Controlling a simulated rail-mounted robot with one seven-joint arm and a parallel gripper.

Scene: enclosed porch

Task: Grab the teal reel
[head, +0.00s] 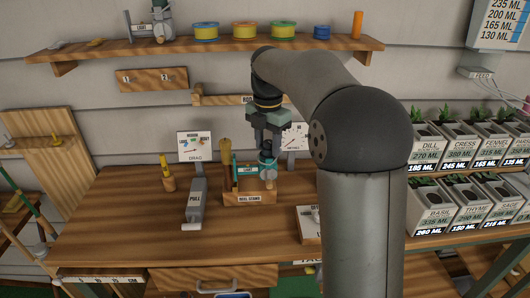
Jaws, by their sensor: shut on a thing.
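The teal reel (267,163) is at the reel stand on the workbench, in the middle of the head view. My gripper (268,151) points down from above, with its fingers shut on the reel. The reel is small here and partly covered by the fingers. The wooden reel stand (249,198) is labelled "REEL STAND" and is right below. I cannot tell whether the reel still touches the stand.
A grey "PULL" lever block (195,205) and a drag dial card (195,146) stand left of the stand. A shelf (120,48) with several spools runs above. Labelled herb pots (422,147) are at right. The workbench's left part (110,215) is clear.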

